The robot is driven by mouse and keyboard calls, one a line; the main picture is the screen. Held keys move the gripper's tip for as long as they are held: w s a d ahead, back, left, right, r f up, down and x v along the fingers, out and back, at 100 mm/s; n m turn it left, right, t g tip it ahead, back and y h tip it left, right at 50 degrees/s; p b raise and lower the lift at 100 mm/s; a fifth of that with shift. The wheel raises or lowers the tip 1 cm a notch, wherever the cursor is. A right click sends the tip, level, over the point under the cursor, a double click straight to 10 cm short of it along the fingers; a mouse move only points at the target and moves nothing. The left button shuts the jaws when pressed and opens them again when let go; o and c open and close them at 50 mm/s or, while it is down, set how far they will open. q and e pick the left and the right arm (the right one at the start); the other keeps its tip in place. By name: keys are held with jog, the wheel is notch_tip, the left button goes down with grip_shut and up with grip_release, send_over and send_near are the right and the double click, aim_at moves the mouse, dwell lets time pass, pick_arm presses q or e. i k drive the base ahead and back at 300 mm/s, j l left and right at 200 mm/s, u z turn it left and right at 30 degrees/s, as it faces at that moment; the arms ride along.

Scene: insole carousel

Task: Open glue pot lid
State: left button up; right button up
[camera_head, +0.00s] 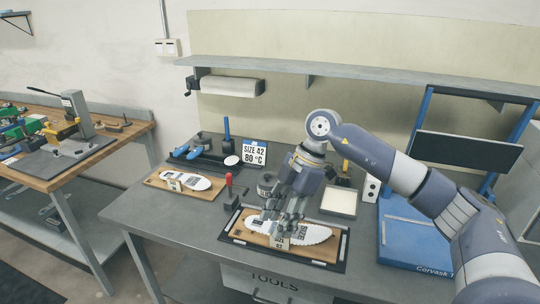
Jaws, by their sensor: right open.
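A small dark round pot with a pale label, which looks like the glue pot (266,187), stands on the grey bench just left of my right gripper. Its top is small in the picture, and I cannot tell its lid apart clearly. My right gripper (280,217) is open and points down over the front middle of the bench, in front of and to the right of the pot. Its fingers cover part of a white insole (315,233) on a wooden board (313,248). I see nothing held in it. My left gripper is not in view.
A red-handled tool (229,182) stands left of the pot. Another board (155,181) with a white insole lies at left. A size sign (254,153) stands behind. A pale square tray (339,201) and a blue machine (420,240) stand at right.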

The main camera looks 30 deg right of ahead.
aim_at(266, 180)
jog(key=i+l, duration=0.9)
jog(key=i, duration=0.1)
